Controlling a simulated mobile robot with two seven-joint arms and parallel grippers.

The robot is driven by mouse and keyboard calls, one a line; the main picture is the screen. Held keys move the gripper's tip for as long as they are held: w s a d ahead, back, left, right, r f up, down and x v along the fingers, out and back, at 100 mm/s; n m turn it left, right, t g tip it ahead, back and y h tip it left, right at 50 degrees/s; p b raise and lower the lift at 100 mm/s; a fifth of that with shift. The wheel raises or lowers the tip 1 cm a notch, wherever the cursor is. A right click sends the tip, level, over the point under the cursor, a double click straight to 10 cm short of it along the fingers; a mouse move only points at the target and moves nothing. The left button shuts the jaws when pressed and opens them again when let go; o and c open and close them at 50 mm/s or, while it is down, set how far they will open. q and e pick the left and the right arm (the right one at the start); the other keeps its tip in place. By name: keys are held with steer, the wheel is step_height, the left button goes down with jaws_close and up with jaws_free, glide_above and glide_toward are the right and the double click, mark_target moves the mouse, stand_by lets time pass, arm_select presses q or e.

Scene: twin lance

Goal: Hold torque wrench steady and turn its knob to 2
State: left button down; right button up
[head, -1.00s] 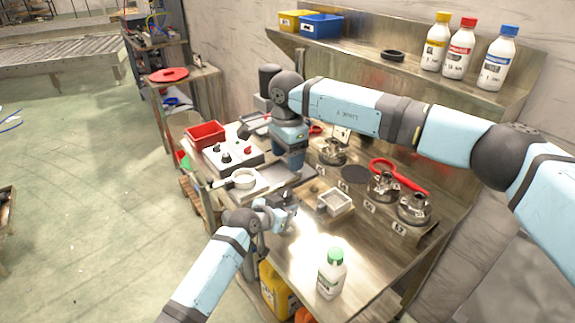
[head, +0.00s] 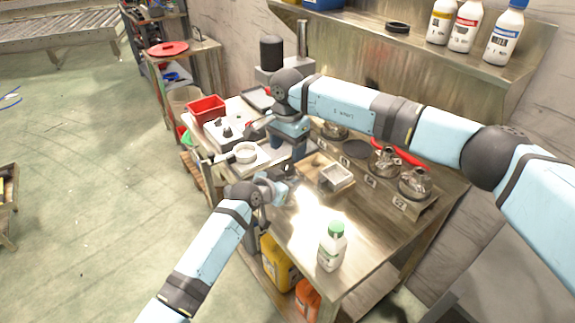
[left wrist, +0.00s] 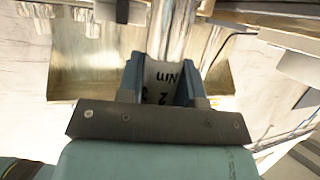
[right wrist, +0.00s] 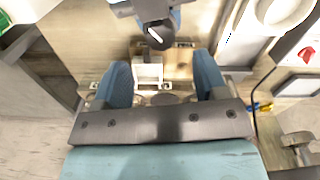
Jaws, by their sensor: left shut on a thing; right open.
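In the left wrist view my left gripper (left wrist: 160,88) is shut on the torque wrench (left wrist: 160,76), a pale body with upside-down "Nm" and a "2" printed on it. In the head view my left gripper (head: 278,186) is low over the bench's front part. In the right wrist view a dark round knob (right wrist: 158,36) with a white mark shows at the top, at the left gripper. My right gripper (right wrist: 163,82) is open and empty, with the knob beyond its fingertips and apart from them. In the head view the right gripper (head: 289,146) is just above the left one, its fingertips hard to see.
A red bin (head: 207,107) is at the back left. A green-capped bottle (head: 332,247) stands in front. Metal fittings (head: 414,185) line the right side.

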mark_target(288, 166)
step_height(288, 166, down, 6)
steer(key=shift+f, duration=0.25)
